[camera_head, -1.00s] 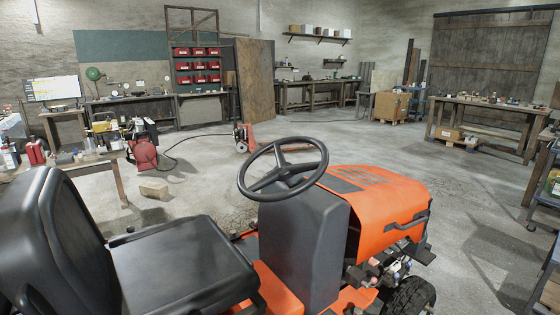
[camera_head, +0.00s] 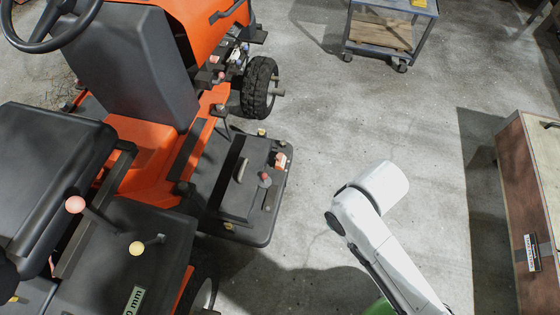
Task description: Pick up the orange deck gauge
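A small orange piece with a pale part (camera_head: 281,160) sits at the right edge of the black mower deck (camera_head: 262,228) in the head view. It may be the orange deck gauge, but it is too small to be sure. The deck juts out from the right side of the orange ride-on mower (camera_head: 150,140). My white arm shows at the lower right, with its bend over the bare floor to the right of the deck. My gripper is not in view.
Red knobs (camera_head: 264,180) and levers stand on and near the deck. The front wheel (camera_head: 258,88) is behind it. A blue-grey cart (camera_head: 388,45) stands at the top and a wooden cabinet (camera_head: 530,190) at the right. Floor between them is clear.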

